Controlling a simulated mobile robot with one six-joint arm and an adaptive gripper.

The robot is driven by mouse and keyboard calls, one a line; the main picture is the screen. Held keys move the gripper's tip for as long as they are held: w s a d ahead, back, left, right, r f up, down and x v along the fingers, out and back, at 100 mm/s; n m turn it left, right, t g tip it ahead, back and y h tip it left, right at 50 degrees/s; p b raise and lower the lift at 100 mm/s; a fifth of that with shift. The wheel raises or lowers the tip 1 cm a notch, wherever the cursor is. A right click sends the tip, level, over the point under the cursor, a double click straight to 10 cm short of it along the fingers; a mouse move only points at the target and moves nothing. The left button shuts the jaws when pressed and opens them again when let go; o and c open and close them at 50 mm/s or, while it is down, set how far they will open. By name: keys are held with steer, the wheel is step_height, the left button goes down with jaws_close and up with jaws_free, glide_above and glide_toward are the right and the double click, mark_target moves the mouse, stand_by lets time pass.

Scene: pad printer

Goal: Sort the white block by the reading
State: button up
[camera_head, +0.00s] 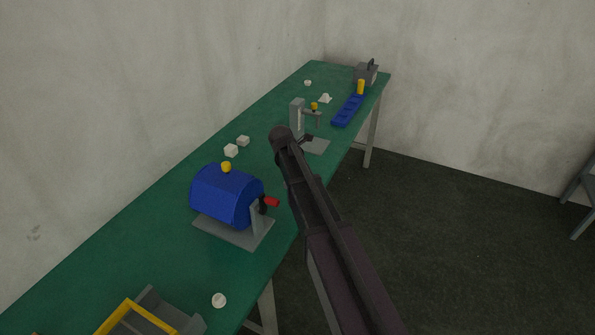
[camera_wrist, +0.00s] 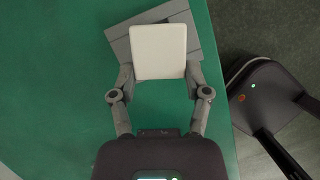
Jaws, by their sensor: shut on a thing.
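In the wrist view my gripper (camera_wrist: 158,72) is shut on a white block (camera_wrist: 158,50), a flat-faced square piece held between its two fingers. Behind the block is a grey plate (camera_wrist: 203,35) on the green table; whether the block touches it I cannot tell. In the head view my arm hides the gripper's fingers and the held block. My arm's end is near a grey upright stand (camera_head: 297,117) with a flat grey base plate (camera_head: 317,146). No reading is legible in either view.
Two white blocks (camera_head: 231,150) lie on the green table (camera_head: 150,215) near the wall. A blue drum (camera_head: 222,194) with a red handle (camera_head: 271,201) stands nearer. A blue compartment tray (camera_head: 347,111) is farther back. A yellow-framed tray (camera_head: 128,306) is at lower left.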

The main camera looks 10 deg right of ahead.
steer(key=m+g, duration=0.1)
steer(key=m, duration=0.2)
steer(key=m+g, duration=0.1)
steer(key=m, duration=0.3)
steer(key=shift+w+g+h, duration=0.1)
steer(key=shift+g+h, duration=0.3)
steer(key=m+g, duration=0.1)
steer(key=m, duration=0.3)
steer(key=shift+g, duration=0.3)
steer(key=shift+m+g+y, duration=0.4)
steer(key=shift+m+g, duration=0.2)
steer(key=shift+m, duration=1.1)
steer(key=shift+w+a, duration=0.2)
steer(key=shift+w, duration=1.2)
steer(key=shift+f+b, duration=1.1)
steer(key=o, duration=1.3)
